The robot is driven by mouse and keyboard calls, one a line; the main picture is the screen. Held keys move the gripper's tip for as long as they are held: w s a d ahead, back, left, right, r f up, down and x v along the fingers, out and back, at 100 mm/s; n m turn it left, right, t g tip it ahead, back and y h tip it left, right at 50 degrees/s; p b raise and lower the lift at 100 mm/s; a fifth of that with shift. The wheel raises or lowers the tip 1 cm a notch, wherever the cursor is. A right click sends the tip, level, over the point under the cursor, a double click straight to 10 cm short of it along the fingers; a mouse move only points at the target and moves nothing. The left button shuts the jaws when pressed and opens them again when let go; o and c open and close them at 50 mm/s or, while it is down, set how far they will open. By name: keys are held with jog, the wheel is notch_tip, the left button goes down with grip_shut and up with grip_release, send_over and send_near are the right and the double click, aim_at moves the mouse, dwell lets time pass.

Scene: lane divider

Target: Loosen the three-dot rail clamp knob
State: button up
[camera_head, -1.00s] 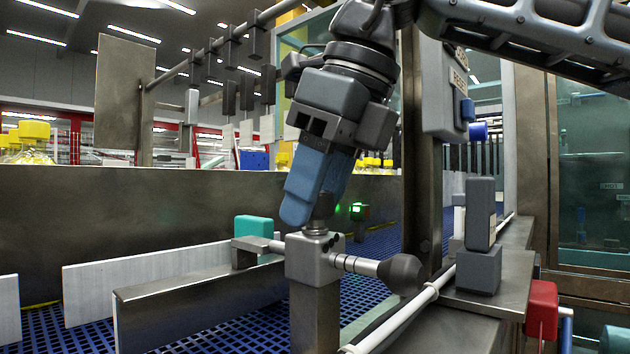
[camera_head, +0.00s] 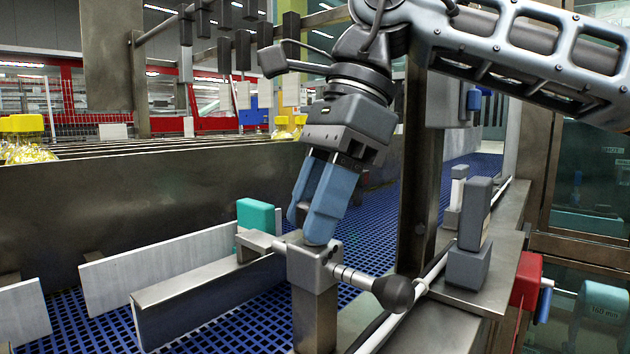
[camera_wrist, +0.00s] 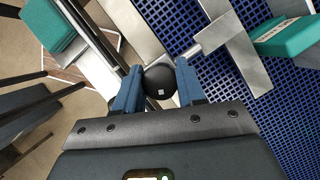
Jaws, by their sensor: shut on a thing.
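The rail clamp is a grey metal block (camera_head: 312,265) on a post, with a ribbed side rod ending in a dark bulb (camera_head: 393,293). My gripper (camera_head: 308,226) points down onto the block's top, its blue fingers shut. In the wrist view a round black knob (camera_wrist: 159,84) with one small pale mark sits between the fingertips, and my gripper (camera_wrist: 158,98) is shut on it. The head view hides this knob behind the fingers. I cannot make out three dots on it.
A metal guide plate (camera_head: 205,300) with a teal block (camera_head: 256,215) stands left of the clamp over the blue mesh belt (camera_head: 385,215). A steel upright (camera_head: 418,170) is close on the right, with a grey block (camera_head: 470,240) and red box (camera_head: 527,280) beyond.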

jog(key=n+g+p, duration=0.1)
jog(key=n, duration=0.2)
jog(key=n+h+p, duration=0.1)
jog(key=n, duration=0.1)
jog(key=shift+n+g+p, duration=0.35)
jog(key=shift+n+g, duration=0.05)
jog(key=shift+f+h, duration=0.1)
jog(key=shift+h, duration=0.3)
jog(key=o, duration=1.1)
jog(key=shift+c, duration=0.2)
jog(key=v, duration=0.8)
jog(key=shift+p, duration=0.3)
